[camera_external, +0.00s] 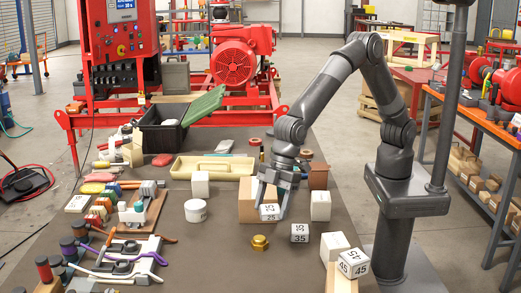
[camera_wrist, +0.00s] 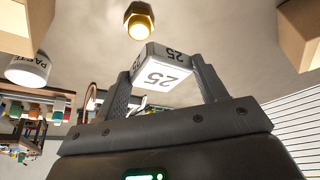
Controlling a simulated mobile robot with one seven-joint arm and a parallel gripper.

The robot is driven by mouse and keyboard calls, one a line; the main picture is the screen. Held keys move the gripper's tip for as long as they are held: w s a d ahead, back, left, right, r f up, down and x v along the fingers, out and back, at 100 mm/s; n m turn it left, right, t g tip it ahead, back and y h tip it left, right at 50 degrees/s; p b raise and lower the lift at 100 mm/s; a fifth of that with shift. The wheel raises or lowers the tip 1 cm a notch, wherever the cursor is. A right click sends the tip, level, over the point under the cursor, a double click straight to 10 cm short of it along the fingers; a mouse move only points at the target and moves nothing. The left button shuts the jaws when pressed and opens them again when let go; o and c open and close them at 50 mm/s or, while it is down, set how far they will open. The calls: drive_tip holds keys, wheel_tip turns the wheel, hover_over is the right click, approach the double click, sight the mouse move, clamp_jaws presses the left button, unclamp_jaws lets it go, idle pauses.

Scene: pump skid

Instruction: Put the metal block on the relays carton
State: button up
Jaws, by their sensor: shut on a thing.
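My gripper (camera_external: 273,201) points down and is shut on a pale cube-shaped block (camera_external: 270,213) marked 25. In the wrist view the block (camera_wrist: 162,72) sits between both fingertips of my gripper (camera_wrist: 160,80). Whether it touches the table is unclear. Similar blocks marked 35 (camera_external: 300,232) and 45 (camera_external: 353,263) stand to the right; I cannot tell by looks which block is metal. A tan carton (camera_external: 247,200) stands just left of and behind the held block. No relays label is readable on any carton.
A brass hex nut (camera_external: 260,243) lies in front of my gripper. A white jar (camera_external: 195,211), marked PASTE in the wrist view (camera_wrist: 27,70), stands left. White boxes (camera_external: 320,206) (camera_external: 200,184) and a cream tray (camera_external: 214,167) are nearby. The table's front middle is mostly clear.

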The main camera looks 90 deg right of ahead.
drive_tip(key=w+d+r, duration=0.1)
drive_tip(key=d, duration=0.3)
drive_tip(key=w+d+r+m, duration=0.1)
drive_tip(key=d+r, duration=0.1)
drive_tip(key=d, duration=0.3)
drive_tip(key=w+d+r+m, duration=0.1)
drive_tip(key=d, duration=0.3)
drive_tip(key=shift+d+r+t+h, duration=0.15)
drive_tip(key=shift+r+t+h, duration=0.15)
drive_tip(key=shift+r+t, duration=0.1)
drive_tip(key=s+d+r+m+h, duration=0.1)
drive_tip(key=d+r+m, duration=0.1)
drive_tip(key=d, duration=0.7)
drive_tip(key=s+d+r+m, duration=0.1)
drive_tip(key=d+r, duration=0.2)
drive_tip(key=d, duration=0.6)
hover_over(256, 187)
drive_tip(key=s, duration=0.1)
drive_tip(key=f, duration=0.7)
drive_tip(key=shift+s+d+f, duration=0.15)
drive_tip(key=shift+d+f, duration=0.05)
drive_tip(key=shift+m+t, duration=0.3)
drive_tip(key=shift+f, duration=2.05)
drive_tip(key=o, duration=1.1)
drive_tip(key=shift+f, duration=0.1)
